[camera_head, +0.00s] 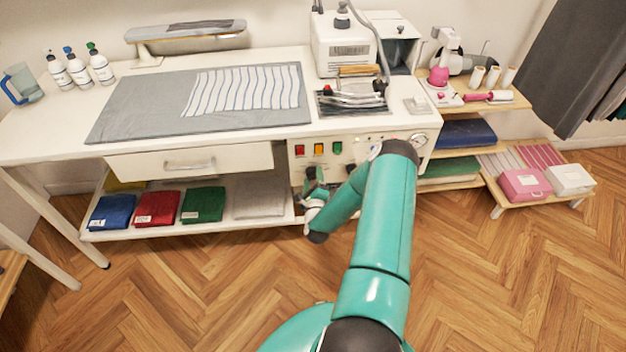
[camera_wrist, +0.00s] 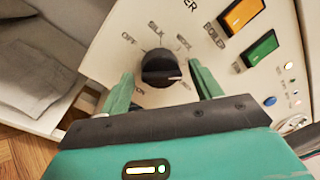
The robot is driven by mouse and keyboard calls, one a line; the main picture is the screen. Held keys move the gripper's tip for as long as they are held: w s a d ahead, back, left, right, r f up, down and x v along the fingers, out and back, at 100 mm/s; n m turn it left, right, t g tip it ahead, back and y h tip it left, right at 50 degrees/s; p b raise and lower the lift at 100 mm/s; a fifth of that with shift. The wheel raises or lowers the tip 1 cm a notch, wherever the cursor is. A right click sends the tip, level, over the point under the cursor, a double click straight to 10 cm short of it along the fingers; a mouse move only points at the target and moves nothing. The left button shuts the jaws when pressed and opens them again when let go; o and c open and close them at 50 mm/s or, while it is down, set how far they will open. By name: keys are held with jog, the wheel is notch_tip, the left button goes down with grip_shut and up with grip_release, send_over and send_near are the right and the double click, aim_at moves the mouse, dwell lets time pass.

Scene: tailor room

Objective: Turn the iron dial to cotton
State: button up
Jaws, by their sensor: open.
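The black round dial (camera_wrist: 160,68) is on a pale panel in the wrist view, with printed words around it. OFF is at its upper left and SILK above it. A label at lower left shows only the end "ON"; the labels at right are blurred or partly covered. A light mark on the dial points right, slightly down. My gripper (camera_wrist: 161,76) is open, with one green finger on each side of the dial; I cannot tell whether they touch it. In the head view, my gripper (camera_head: 314,190) is at the panel's lower left and hides the dial.
The control panel (camera_head: 365,150) has red, orange and green switches and a gauge (camera_head: 418,139). The iron (camera_head: 352,98) rests on the table above. Left of the panel are a drawer (camera_head: 230,159) and a shelf with folded cloths (camera_head: 203,204). Open wooden floor lies in front.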

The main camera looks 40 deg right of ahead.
jog(key=v, duration=1.3)
jog(key=shift+s+a, duration=0.2)
jog(key=shift+w, duration=0.1)
